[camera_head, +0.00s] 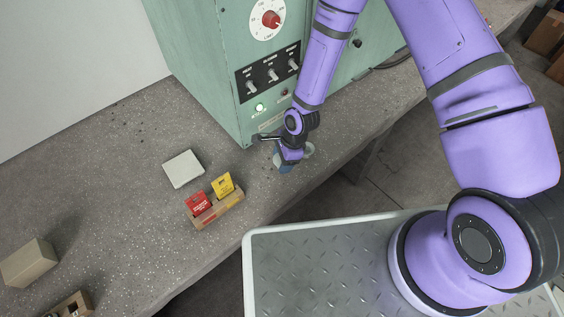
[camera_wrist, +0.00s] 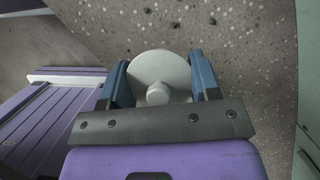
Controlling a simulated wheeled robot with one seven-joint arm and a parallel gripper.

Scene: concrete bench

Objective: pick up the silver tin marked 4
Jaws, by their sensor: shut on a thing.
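A round, pale silver-grey tin with a knob on its lid (camera_wrist: 160,70) sits between the two blue fingers of my gripper (camera_wrist: 160,85) in the wrist view. My gripper is shut on it. In the head view my gripper (camera_head: 284,164) is at the bench's front edge, beside the green cabinet, and only a pale bit of the tin (camera_head: 308,149) shows past it. No number 4 can be read on it. I cannot tell whether the tin touches the bench.
A green cabinet (camera_head: 205,60) with a dial and switches stands right behind my gripper. On the bench (camera_head: 120,180) are a white square block (camera_head: 183,169), a wooden holder (camera_head: 220,211) with red and yellow cards, and a beige box (camera_head: 28,263). The bench's front edge is close.

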